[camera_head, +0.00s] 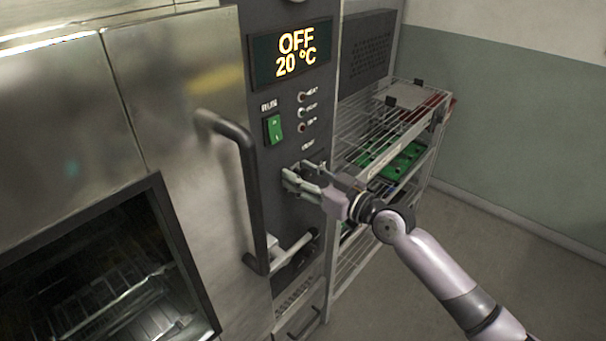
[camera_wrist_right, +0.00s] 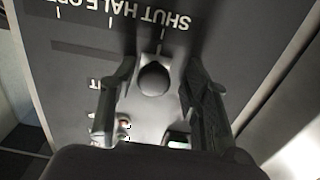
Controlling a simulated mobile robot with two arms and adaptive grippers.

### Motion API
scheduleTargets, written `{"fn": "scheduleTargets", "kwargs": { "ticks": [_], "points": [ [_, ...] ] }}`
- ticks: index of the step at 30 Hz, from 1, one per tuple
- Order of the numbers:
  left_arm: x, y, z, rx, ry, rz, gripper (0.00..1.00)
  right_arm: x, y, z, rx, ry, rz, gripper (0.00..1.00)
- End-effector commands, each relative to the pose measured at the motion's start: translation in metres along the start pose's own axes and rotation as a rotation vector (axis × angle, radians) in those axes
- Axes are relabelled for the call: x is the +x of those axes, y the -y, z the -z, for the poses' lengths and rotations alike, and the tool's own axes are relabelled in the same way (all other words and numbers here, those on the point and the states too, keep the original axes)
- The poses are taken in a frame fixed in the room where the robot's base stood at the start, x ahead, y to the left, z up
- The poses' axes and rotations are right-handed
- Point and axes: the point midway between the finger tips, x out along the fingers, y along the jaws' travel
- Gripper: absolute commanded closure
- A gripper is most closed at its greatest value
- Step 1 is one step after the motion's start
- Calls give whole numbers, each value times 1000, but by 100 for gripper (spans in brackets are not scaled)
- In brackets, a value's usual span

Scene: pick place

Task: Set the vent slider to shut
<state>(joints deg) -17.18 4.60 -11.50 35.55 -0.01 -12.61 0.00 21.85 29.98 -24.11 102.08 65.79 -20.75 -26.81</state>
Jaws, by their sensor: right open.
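The vent slider's round dark knob (camera_wrist_right: 153,80) shows in the right wrist view, in front of a dark panel with upside-down labels SHUT, HALF and OPEN. Its light pointer tab (camera_wrist_right: 160,50) lines up with the tick by the SHUT label (camera_wrist_right: 172,22). The bare slot (camera_wrist_right: 85,52) runs left below HALF and OPEN. My right gripper (camera_wrist_right: 156,72) is open, with one finger on each side of the knob and a visible gap on both sides. In the head view, my right gripper (camera_head: 291,180) is at the panel and hides the slider. My left gripper is not in view.
A black door handle (camera_head: 248,190) stands out left of my right gripper. Above are a green RUN switch (camera_head: 274,129) and a display (camera_head: 291,54) reading OFF, 20 °C. A wire rack (camera_head: 395,150) with green boards stands to the right, close to my right arm.

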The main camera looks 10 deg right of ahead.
Motion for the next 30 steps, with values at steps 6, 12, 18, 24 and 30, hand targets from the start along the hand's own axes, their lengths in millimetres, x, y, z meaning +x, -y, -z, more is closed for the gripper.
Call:
{"fn": "scheduleTargets", "kwargs": {
  "ticks": [6, 12, 18, 24, 30],
  "points": [
    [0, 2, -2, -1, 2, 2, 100, -4, -2, 0, -2, 1, -3, 57],
    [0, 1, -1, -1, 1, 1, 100, -33, -1, -1, -5, 4, -2, 57],
    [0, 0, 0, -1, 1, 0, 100, -74, -1, -2, -4, 6, -2, 57],
    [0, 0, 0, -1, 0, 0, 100, -102, 0, -1, -4, 3, 2, 57],
    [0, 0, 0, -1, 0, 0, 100, -116, 0, -1, -2, 2, 2, 57]
  ]
}}
